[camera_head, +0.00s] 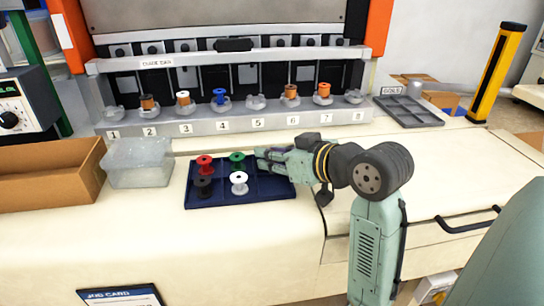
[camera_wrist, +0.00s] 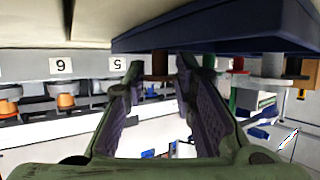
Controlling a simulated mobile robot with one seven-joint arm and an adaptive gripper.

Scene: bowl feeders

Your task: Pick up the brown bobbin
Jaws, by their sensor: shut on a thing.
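The brown bobbin (camera_wrist: 160,64) shows between my fingertips in the wrist view, beside the blue tray (camera_wrist: 225,25); that view is upside down. My gripper (camera_head: 262,160) is shut on it at the tray's back right part. In the head view the fingers hide the bobbin. The tray (camera_head: 270,193) also holds a red bobbin (camera_head: 204,161), a green bobbin (camera_head: 237,159), a black bobbin (camera_head: 203,185) and a white bobbin (camera_head: 239,184). I cannot tell whether the brown bobbin still touches the tray.
A numbered row of feeder bowls (camera_head: 256,103) runs behind the tray, some holding bobbins. A clear bin (camera_head: 138,165) and a cardboard box (camera_head: 45,175) stand on the left. A grey compartment tray (camera_head: 408,112) lies at the back right.

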